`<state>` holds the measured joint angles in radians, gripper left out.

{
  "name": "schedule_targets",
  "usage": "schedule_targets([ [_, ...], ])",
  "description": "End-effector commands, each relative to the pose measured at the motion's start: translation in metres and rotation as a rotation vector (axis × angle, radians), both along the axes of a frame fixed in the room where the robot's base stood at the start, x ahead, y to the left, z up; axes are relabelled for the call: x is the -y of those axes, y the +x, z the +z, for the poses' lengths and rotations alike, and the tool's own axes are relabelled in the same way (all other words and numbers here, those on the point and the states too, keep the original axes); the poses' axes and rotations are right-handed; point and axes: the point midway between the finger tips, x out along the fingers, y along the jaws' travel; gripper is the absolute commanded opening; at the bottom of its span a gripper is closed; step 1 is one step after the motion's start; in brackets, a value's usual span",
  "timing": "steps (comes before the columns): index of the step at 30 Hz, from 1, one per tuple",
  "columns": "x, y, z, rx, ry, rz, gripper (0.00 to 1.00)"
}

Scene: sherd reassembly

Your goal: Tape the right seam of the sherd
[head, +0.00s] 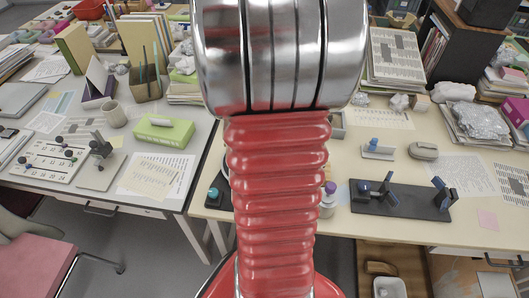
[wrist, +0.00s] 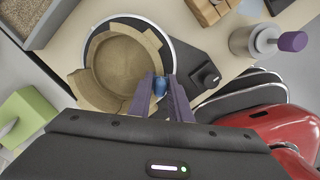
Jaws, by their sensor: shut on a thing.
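In the wrist view a tan round pot (wrist: 125,62) with a broken, uneven rim stands on a round turntable (wrist: 100,27) with a pale edge. Separate-looking wall pieces show at its left and upper side. My gripper (wrist: 161,88), with two purple fingers, is at the pot's lower right wall. It is shut on a small blue piece (wrist: 160,84), likely tape, which is at or against the wall; I cannot tell if it touches. The fingers hide part of that wall and the seam there. In the head view my arm hides the pot and gripper.
A black knob base (wrist: 203,75) is right of the pot. A jar with a purple lid (wrist: 292,41) stands beyond it. A gravel tray (wrist: 32,22) and a green box (wrist: 28,115) are at left. A black stand (head: 400,203) and small dispenser (head: 378,151) are on the table.

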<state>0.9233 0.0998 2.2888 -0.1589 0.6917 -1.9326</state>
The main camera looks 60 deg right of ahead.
Motion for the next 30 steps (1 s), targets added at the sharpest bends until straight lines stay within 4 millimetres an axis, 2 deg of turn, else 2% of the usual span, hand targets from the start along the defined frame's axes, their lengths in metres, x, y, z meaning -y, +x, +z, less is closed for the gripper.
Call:
schedule_targets([
  [30, -0.0001, 0.0000, -0.0053, 0.000, 0.000, 0.000, 0.00],
])
